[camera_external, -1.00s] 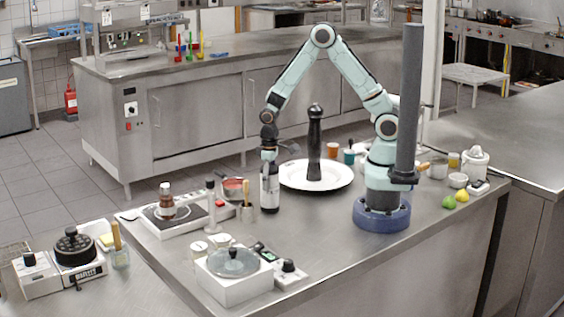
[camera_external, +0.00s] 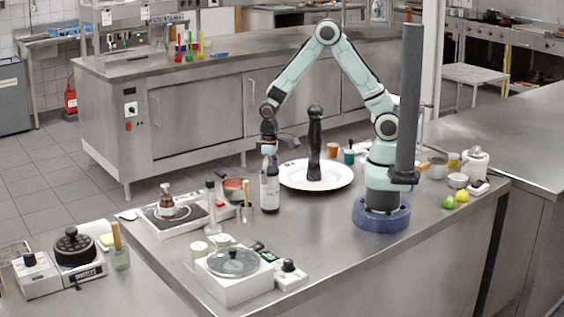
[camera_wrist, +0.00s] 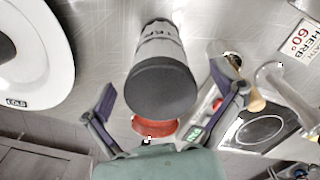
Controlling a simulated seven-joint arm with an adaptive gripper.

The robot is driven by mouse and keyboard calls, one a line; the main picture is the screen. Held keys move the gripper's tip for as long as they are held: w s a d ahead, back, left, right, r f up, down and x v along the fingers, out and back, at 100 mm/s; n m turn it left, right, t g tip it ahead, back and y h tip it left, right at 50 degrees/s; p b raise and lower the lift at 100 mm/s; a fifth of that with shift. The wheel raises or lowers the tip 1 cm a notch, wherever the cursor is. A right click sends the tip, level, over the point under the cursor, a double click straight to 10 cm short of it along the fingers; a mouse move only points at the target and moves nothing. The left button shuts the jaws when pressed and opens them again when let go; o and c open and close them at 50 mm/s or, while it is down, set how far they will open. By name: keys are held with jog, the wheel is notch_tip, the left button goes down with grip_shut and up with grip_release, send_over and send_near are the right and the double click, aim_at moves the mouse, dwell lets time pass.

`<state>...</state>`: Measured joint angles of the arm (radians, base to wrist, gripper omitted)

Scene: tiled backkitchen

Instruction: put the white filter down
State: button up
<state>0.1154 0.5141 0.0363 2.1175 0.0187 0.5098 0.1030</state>
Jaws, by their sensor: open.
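The filter (camera_external: 270,190) is a dark upright cylinder with a pale label, standing on the steel counter left of the white plate in the external view. In the wrist view the filter (camera_wrist: 160,42) shows its black end toward me and a grey-white lettered label behind it. My gripper (camera_external: 268,149) is just above the filter's top. In the wrist view my gripper (camera_wrist: 162,88) has its two fingers spread wide, one on each side of the filter, with gaps between. The fingers are open and hold nothing.
A white plate (camera_external: 340,181) with a tall black pepper mill (camera_external: 314,145) stands right of the filter. A red pan (camera_external: 233,189) and a small utensil pot (camera_external: 246,212) are close on its left. A hot plate (camera_external: 180,224) lies farther left.

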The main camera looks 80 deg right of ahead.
jog(key=r, duration=0.7)
jog(key=s+r, duration=0.1)
jog(key=r, duration=0.3)
jog(key=shift+a, duration=0.15)
jog(key=s+a+r+n, duration=0.1)
jog(key=s+a+r, duration=0.1)
jog(key=s, duration=0.7)
jog(key=s+a+r+n, duration=0.2)
jog(key=s+r, duration=0.1)
jog(key=s, duration=0.7)
jog(key=shift+y, duration=0.4)
